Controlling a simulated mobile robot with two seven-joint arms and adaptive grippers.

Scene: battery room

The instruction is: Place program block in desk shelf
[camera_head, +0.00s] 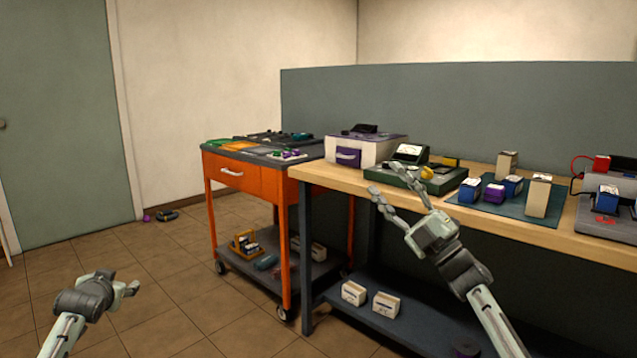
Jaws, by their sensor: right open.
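Several blocks stand on a dark green mat (508,205) on the wooden desk (587,243). They are a tall cream block (537,195), another cream block (507,164), blue blocks (469,190) and a purple block (494,193). I cannot tell which is the program block. The desk's dark lower shelf (410,325) holds two white boxes (369,299) near its left end. My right gripper (397,190) is open and empty, in front of the desk edge, left of the mat. My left gripper (122,281) is above the floor at lower left, its fingers apart and empty.
A green meter device (409,178) and a white box with a purple drawer (352,150) stand on the desk's left part. An orange cart (244,175) stands left of the desk. A charger (607,220) is at right. The floor at left is mostly clear.

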